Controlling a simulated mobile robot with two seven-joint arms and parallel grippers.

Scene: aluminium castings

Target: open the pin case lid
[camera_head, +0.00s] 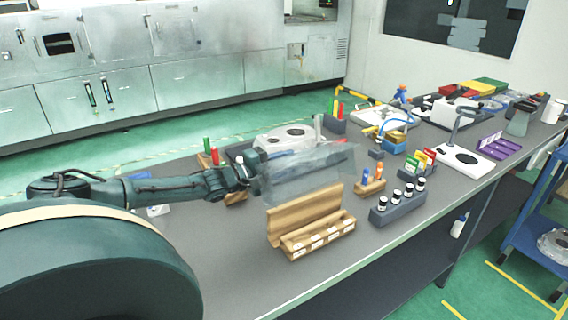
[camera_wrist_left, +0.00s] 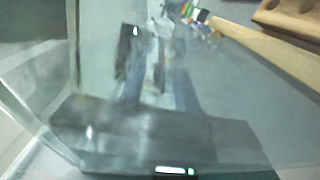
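The wooden pin case (camera_head: 318,244) stands on the workbench in the head view, with white labels along its front. Its lid (camera_head: 303,213) stands raised along the back side, so the case looks open. My left gripper (camera_head: 325,165) is above and behind the lid, inside a see-through, blurred shape; its fingers are not clear. In the left wrist view, the same see-through shape covers much of the picture, and a wooden edge with round hollows (camera_wrist_left: 290,18) shows at top right. I see nothing clearly held. My right gripper is out of view.
A grey block with several dark bottles (camera_head: 398,206) stands right of the case. A small wooden holder (camera_head: 371,187) with blue and orange items is behind it. A white round-topped device (camera_head: 290,137) lies behind my gripper.

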